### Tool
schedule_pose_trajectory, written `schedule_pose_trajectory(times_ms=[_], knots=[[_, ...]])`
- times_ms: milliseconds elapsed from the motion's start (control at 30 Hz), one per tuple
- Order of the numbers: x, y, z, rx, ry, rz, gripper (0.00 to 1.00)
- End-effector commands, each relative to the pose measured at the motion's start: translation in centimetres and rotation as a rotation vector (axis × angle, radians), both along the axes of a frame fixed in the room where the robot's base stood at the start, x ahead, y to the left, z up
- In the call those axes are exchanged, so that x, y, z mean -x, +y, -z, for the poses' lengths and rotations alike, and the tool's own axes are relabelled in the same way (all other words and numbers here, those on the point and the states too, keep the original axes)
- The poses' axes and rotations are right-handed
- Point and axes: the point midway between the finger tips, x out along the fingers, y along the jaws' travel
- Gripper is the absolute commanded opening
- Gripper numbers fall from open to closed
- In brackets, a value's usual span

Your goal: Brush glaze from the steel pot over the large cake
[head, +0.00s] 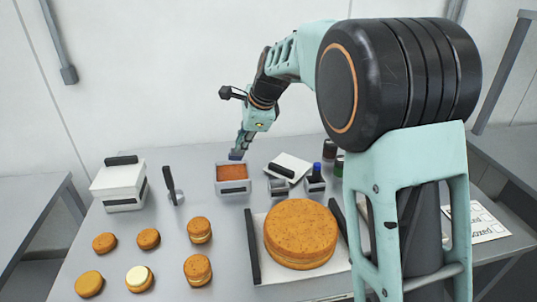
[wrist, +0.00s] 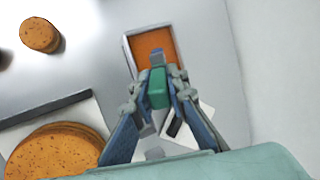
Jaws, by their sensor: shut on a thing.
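The large cake (head: 300,232) is round and golden brown and lies on a pale tray (head: 262,268) with black side bars. Part of it shows at lower left in the wrist view (wrist: 55,155). My gripper (head: 238,153) is at the far side of the table, above a steel tub (head: 233,187) with orange-brown contents. In the wrist view my gripper (wrist: 158,88) is shut on a green-teal handle (wrist: 158,92) with a blue end over the tub, likely a brush. I cannot tell whether its tip touches the contents. Two small steel pots (head: 278,188) stand right of the tub.
Several small cakes (head: 198,268) stand at front left, one pale-topped (head: 139,275). Behind them are a white lidded box (head: 118,188) and a black-handled tool (head: 171,182). A blue-topped item (head: 317,169) stands in the right pot. A white lid (head: 296,161) and dark jars (head: 329,149) lie beyond.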

Motion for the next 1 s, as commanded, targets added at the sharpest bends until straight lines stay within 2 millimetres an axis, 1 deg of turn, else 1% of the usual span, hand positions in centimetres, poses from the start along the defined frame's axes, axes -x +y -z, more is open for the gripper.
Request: schedule_pose_trajectory(times_ms=[33,100,200,333,467,800,1000], knots=[[-0.7,0.7,0.1,-0.019,-0.021,0.005,0.00],[-1.4,1.4,0.0,-0.037,-0.044,0.012,0.00],[-1.9,1.8,0.0,-0.051,-0.061,0.019,0.00],[-1.9,1.9,0.6,-0.054,-0.063,0.019,0.00],[-1.9,1.9,1.6,-0.053,-0.062,0.020,0.00],[-1.9,1.9,5.2,-0.052,-0.063,0.019,0.00],[-1.9,1.9,6.0,-0.052,-0.063,0.019,0.00]])
